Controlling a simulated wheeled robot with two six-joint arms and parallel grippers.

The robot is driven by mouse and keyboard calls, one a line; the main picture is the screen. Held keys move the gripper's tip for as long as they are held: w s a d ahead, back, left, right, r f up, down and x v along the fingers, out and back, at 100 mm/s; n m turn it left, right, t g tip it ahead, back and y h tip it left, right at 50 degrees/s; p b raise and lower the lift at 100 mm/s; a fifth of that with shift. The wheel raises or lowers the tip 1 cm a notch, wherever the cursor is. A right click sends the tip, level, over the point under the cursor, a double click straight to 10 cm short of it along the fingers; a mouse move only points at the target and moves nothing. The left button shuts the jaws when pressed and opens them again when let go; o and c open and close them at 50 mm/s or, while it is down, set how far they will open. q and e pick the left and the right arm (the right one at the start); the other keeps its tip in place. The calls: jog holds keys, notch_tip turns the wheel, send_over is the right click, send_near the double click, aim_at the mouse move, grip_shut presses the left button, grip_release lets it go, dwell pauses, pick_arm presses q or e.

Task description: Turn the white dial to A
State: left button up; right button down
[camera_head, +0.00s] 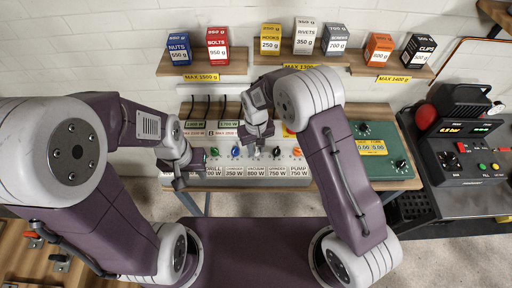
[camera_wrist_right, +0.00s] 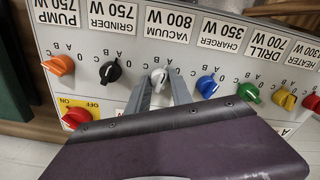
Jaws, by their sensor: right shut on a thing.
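The white dial (camera_wrist_right: 158,77) sits on the white panel (camera_wrist_right: 110,42) under the VACUUM 800 W label, between a black dial (camera_wrist_right: 110,71) and a blue dial (camera_wrist_right: 206,86). My right gripper (camera_wrist_right: 159,88) is shut on the white dial, one finger on each side of it. The fingers partly cover the dial, and I cannot tell which mark it points to. In the head view my right gripper (camera_head: 256,149) reaches down to the panel and hides the dial. My left gripper (camera_head: 179,182) hangs apart from the panel's left end; its fingers are too unclear to judge.
An orange dial (camera_wrist_right: 59,65), a green dial (camera_wrist_right: 248,92) and a red knob (camera_wrist_right: 76,118) share the panel. A green box (camera_head: 378,150) stands right of the panel. Shelves with small boxes (camera_head: 270,38) run along the wall above. A dark machine (camera_head: 464,140) stands at right.

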aim_at(256, 149)
jog(key=shift+w+m, duration=0.1)
jog(key=shift+m, duration=0.4)
jog(key=c, duration=1.1)
grip_release()
jog(key=shift+c, duration=0.2)
notch_tip(256, 149, up, 9)
jog(key=shift+r+b, duration=0.1)
jog(key=shift+b, duration=0.5)
